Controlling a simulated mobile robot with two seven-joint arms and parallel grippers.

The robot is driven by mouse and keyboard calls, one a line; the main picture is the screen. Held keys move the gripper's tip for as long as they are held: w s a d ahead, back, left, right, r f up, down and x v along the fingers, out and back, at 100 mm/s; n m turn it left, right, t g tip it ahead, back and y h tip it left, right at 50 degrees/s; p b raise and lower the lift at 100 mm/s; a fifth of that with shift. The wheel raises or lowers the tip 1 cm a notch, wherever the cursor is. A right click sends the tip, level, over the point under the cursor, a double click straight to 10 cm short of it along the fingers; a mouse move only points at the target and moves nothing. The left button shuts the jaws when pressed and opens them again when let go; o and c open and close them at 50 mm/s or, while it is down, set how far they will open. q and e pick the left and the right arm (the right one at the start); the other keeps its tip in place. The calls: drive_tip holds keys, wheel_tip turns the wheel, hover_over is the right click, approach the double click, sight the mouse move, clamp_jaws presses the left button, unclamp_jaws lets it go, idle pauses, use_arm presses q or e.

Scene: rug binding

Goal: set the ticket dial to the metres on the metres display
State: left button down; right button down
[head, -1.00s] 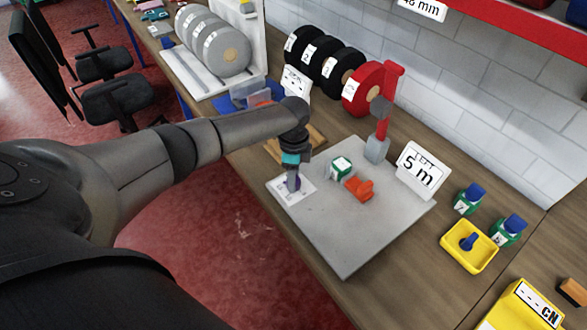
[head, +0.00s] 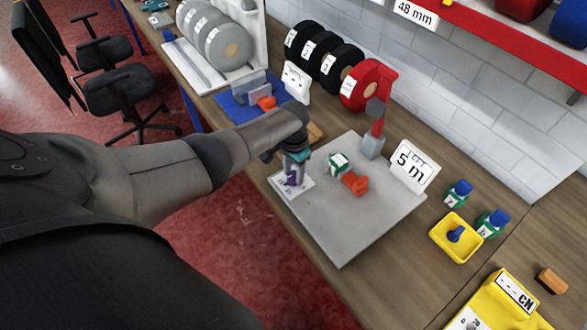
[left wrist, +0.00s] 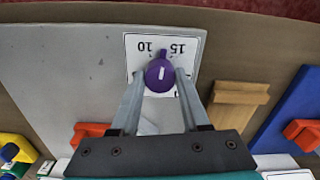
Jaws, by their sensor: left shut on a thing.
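The ticket dial (left wrist: 160,74) is a purple round knob on a white scale plate (left wrist: 136,47) at the near left corner of a grey board (head: 345,235). My left gripper (left wrist: 160,82) is shut on the knob, one finger on each side. It also shows in the head view (head: 293,172), above the plate. The metres display (head: 412,166) is a white sign reading 5 m at the board's far right. My right gripper is not in view.
A green-and-white block (head: 338,163) and an orange-red part (head: 355,183) sit on the board. A yellow tray (head: 456,238) and green-and-blue pieces lie to the right. Black rolls (head: 320,58) stand at the back.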

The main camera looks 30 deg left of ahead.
use_arm(q)
drive_tip(key=n+p, duration=0.1)
drive_tip(key=n, duration=0.4)
drive_tip(key=shift+r+n+p, duration=0.1)
drive_tip(key=shift+n+p, duration=0.2)
drive_tip(key=n+p, duration=0.1)
drive_tip(key=n, duration=1.5)
drive_tip(key=shift+n, duration=0.3)
drive_tip(key=shift+c, duration=1.9)
unclamp_jaws()
drive_tip(key=shift+p, duration=0.3)
